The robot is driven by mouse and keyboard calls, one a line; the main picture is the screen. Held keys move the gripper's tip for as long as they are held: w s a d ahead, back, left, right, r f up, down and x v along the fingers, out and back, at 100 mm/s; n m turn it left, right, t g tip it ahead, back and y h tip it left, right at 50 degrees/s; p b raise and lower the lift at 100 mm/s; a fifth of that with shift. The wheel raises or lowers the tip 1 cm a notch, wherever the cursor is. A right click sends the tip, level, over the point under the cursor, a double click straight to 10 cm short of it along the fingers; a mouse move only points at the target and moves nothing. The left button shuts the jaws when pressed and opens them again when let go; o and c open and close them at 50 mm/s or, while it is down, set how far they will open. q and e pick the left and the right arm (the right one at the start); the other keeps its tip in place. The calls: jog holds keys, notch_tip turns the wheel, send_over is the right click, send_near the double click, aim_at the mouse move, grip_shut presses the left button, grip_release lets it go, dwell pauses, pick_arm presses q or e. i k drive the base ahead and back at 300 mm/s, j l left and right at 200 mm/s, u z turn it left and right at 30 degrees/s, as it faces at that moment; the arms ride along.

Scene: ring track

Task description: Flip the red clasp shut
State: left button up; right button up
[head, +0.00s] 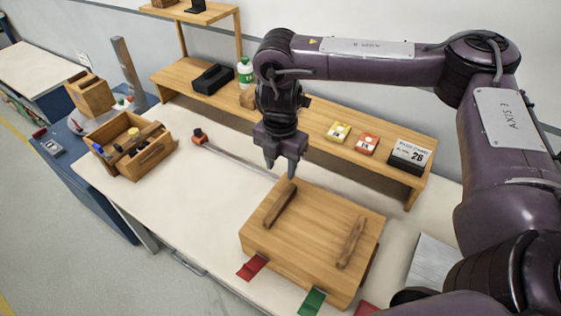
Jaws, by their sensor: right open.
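A wooden box (306,230) with two darker wooden bars on its lid stands on the white bench. A red clasp (252,267) sticks outward from its front edge at the left. A green clasp (311,302) is beside it to the right. Another red piece (366,309) shows further right, partly cut off by the picture's bottom edge. My right gripper (280,171) is open and empty, pointing down near the box's back left corner, apart from the clasps. My left gripper is not in view.
A wooden tote (130,158) with tools stands at the left of the bench (196,215).

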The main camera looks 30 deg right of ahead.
aim_at(249, 269)
jog(key=k+j, duration=0.65)
jog(key=k, duration=0.25)
